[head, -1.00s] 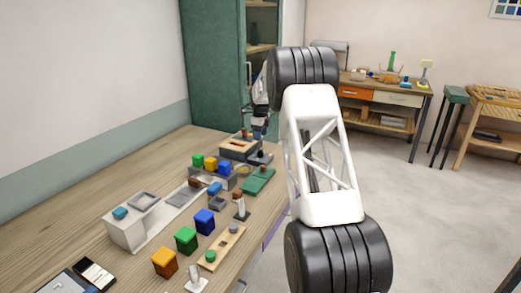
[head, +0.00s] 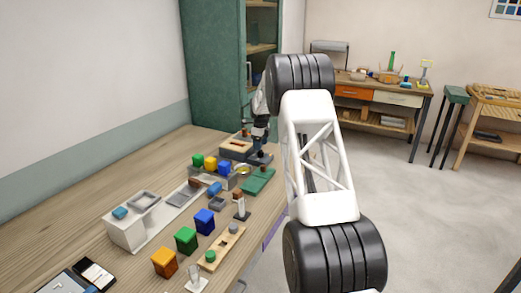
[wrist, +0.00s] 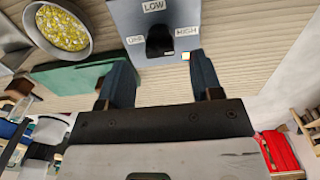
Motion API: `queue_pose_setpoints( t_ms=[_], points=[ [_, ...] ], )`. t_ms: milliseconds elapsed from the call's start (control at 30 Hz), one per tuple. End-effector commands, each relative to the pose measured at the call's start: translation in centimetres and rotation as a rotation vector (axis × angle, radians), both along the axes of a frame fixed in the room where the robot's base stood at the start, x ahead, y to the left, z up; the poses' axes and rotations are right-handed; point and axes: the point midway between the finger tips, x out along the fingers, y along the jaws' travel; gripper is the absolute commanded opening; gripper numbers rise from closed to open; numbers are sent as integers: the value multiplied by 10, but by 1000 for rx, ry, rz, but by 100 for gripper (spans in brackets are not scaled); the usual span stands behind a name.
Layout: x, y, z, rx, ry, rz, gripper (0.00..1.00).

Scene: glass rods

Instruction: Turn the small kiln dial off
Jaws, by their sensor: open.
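The small kiln dial (wrist: 159,42) is a dark knob on a grey-blue panel (wrist: 127,20) at the top middle of the wrist view. White labels surround it: LOW above, HIGH to the right and one on the left that seems to read OFF. The knob seems to point towards LOW. My gripper (wrist: 162,72) is open, its two dark blue fingers apart and empty. The dial lies just beyond the fingertips, between their lines. Contact cannot be told. In the head view, my gripper is small near the far end of the bench, and the dial cannot be made out.
A bowl of yellow-green bits (wrist: 63,28) and a green slab (wrist: 72,77) lie left of the dial in the wrist view. In the head view, coloured blocks such as the orange block (head: 165,262) and several fixtures crowd the wooden bench (head: 95,222).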

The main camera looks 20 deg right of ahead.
Motion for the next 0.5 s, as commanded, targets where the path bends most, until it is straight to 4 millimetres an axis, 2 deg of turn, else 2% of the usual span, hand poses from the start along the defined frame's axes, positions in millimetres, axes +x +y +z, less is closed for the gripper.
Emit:
queue_pose_setpoints(
  t_ms=[200, 500],
  points=[
    [0, 0, -20, 0, 0, 0, 60],
    [0, 0, -27, 0, 0, 0, 60]
  ],
)
